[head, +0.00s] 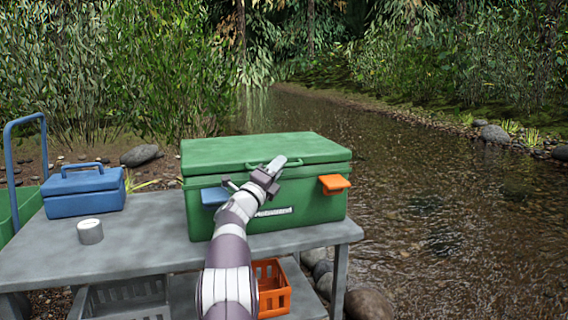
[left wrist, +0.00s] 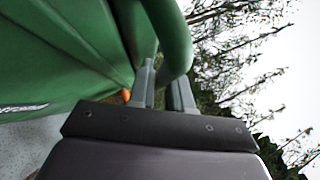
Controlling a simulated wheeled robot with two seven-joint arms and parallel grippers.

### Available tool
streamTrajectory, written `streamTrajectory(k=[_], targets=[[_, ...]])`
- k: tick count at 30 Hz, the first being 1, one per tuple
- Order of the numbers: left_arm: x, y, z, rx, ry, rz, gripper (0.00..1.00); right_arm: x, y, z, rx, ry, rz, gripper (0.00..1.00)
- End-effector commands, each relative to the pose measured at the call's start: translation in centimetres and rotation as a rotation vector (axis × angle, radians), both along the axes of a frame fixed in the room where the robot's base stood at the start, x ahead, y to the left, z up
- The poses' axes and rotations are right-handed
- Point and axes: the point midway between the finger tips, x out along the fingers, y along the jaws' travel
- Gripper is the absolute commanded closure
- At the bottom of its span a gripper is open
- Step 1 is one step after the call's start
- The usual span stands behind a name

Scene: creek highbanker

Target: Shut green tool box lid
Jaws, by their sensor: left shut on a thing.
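The green tool box (head: 265,205) stands on the grey table, its lid (head: 262,150) lying down over the body. I cannot tell whether the lid is fully seated. A green loop handle (head: 256,165) is on the lid's front edge; it also shows close up in the left wrist view (left wrist: 178,35). My left gripper (head: 272,171) is at the front of the lid, its fingers (left wrist: 164,88) shut on the handle. A blue latch (head: 213,196) and an orange latch (head: 334,184) stick out from the front. My arm hides part of the box front. My right gripper is out of view.
The grey table (head: 110,245) has a small blue box (head: 84,195) and a grey cylinder (head: 90,232) at the left. An orange crate (head: 272,288) and a grey crate (head: 127,298) are below the tabletop. A blue tubular frame (head: 28,120) stands at the far left. The creek lies right.

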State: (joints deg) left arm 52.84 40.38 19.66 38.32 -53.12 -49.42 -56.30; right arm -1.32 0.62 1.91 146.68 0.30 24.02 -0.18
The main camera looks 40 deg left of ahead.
Motion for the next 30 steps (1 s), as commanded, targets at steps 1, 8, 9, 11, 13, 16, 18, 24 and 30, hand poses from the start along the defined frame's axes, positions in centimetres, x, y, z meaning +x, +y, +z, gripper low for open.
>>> streamTrajectory(k=[1, 8, 9, 11, 13, 16, 18, 24, 30], targets=[[0.2, 0.2, -1.0, -0.007, 0.012, 0.001, 1.00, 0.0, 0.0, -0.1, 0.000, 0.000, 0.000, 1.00], [0.2, 0.2, -1.1, -0.007, 0.010, -0.001, 1.00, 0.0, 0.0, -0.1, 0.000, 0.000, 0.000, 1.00], [0.2, 0.2, -1.1, -0.007, 0.010, -0.001, 1.00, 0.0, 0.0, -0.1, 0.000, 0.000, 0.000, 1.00], [0.2, 0.2, -1.1, -0.008, 0.011, -0.002, 1.00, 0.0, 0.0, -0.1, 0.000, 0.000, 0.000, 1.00], [0.2, 0.2, -1.1, -0.008, 0.011, -0.002, 0.76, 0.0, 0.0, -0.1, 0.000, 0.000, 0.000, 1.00], [0.2, 0.2, -1.1, -0.009, 0.010, -0.003, 0.76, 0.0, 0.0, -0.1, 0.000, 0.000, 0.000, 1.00], [0.2, 0.2, -1.1, -0.009, 0.010, -0.002, 0.76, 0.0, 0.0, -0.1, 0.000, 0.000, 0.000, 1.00], [-1.5, -0.2, -1.1, -0.008, 0.007, -0.001, 0.76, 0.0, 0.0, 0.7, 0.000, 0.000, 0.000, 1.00], [-5.8, -1.2, -0.8, -0.001, 0.000, 0.001, 0.76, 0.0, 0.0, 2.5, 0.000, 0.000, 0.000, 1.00]])
